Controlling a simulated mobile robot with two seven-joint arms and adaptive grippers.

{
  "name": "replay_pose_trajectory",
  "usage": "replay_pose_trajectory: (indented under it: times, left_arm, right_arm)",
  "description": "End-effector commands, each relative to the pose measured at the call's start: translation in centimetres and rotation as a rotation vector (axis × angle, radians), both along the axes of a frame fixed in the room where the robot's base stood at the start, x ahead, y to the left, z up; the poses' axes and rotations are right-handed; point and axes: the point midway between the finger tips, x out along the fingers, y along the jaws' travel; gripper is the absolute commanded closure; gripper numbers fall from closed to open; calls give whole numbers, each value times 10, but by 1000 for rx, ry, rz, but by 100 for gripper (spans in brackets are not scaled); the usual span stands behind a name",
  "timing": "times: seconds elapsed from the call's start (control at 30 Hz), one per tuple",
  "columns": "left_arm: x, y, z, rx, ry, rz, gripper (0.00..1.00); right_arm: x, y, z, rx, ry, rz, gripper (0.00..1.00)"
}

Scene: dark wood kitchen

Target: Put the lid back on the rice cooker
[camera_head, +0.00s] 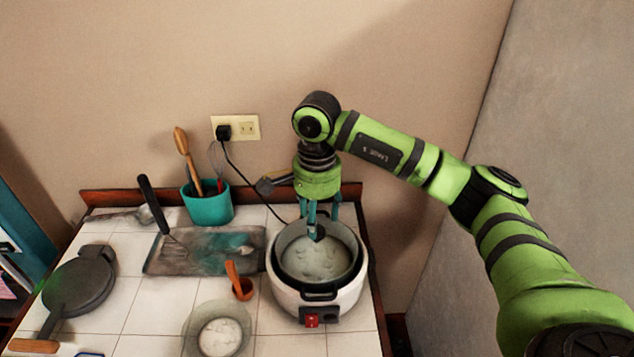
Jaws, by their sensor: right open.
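The white rice cooker (345,301) stands at the right of the tiled counter, with a red switch at its front. Its dark inner pot shows pale contents. My right gripper (321,223) points down over the back part of the cooker, with its teal fingers apart. A small dark knob-like piece (318,233) shows at the fingertips; it may be the knob of a clear lid, but I cannot make out the lid's edge or whether it rests on the cooker. My left gripper is not in view.
A glass bowl-like round thing (190,330) with white contents and an orange scoop (239,288) are left of the cooker. A dark tray (160,262), teal utensil pot (208,207) and dark pan (80,285) lie farther left. A cord runs from the wall outlet (247,127).

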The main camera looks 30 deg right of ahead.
Motion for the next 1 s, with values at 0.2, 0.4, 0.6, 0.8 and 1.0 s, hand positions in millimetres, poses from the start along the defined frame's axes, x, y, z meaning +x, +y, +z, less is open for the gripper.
replay_pose_trajectory:
  times: [0.2,0.4,0.6,0.8,1.0]
  left_arm:
    - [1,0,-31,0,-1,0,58]
    - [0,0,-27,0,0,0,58]
    - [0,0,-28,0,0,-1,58]
    - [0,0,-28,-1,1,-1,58]
    - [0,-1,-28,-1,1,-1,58]
  right_arm:
    - [1,0,50,0,-7,0,42]
    - [0,0,84,-2,-5,0,42]
    - [0,0,99,-1,0,0,42]
    - [0,0,101,0,0,0,42]
    - [0,0,101,0,0,0,42]
